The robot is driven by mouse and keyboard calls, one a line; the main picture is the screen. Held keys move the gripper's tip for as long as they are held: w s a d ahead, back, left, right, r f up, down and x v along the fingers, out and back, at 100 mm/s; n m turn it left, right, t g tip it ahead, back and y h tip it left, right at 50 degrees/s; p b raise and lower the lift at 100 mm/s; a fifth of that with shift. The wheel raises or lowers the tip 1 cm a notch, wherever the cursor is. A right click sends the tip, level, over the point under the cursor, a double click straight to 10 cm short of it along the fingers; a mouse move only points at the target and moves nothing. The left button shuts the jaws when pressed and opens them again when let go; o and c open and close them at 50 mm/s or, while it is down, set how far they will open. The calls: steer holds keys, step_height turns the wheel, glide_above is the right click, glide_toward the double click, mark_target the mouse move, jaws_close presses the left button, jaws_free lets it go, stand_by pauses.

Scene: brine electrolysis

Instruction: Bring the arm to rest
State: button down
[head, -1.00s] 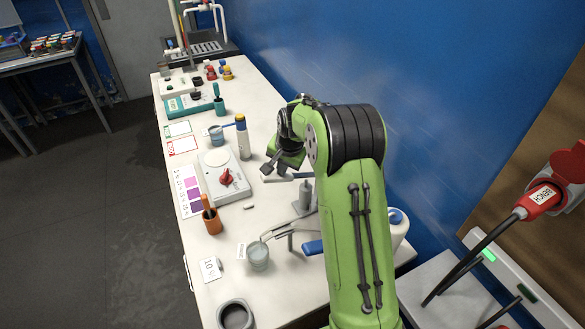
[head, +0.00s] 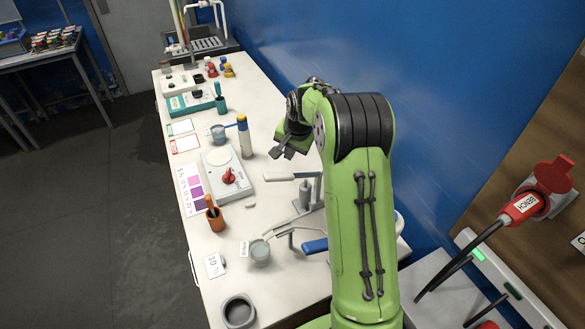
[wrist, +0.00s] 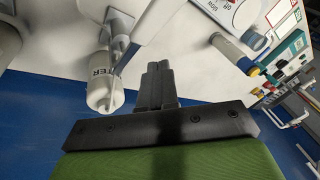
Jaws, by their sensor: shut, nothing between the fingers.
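My gripper (head: 283,153) hangs from the bent green arm above the right side of the white bench (head: 215,265) in the head view. It holds nothing. In the wrist view the two dark fingers of my gripper (wrist: 158,82) are together, with no object between them. A white wash bottle (wrist: 103,88) with lettering stands to the left of the fingers in the wrist view. The forearm hides part of the bench's right edge in the head view.
A stirrer with a red knob (head: 228,175), a blue-capped bottle (head: 244,138), a beaker (head: 260,252) and a grey pot (head: 238,312) stand on the bench. A metal stand (head: 304,195) is close to the arm. The blue wall (head: 440,90) rises at the right.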

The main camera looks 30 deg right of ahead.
steer(key=shift+f, duration=0.15)
steer(key=s+a+r+n+b, duration=0.1)
steer(key=s+a+r+n, duration=0.25)
steer(key=s+r, duration=0.35)
steer(key=s+a+r+n+b, duration=0.2)
steer(key=s+a+r, duration=0.3)
steer(key=s, duration=0.4)
steer(key=s+a+f+n, duration=0.1)
steer(key=s+a+n, duration=0.1)
steer(key=s, duration=0.7)
steer(key=s+a+f+n+t+b, duration=0.1)
steer(key=s+n, duration=0.1)
steer(key=s, duration=0.7)
steer(key=shift+s+a+f+t, duration=0.25)
steer(key=shift+a+f+t, duration=0.05)
steer(key=shift+a, duration=0.1)
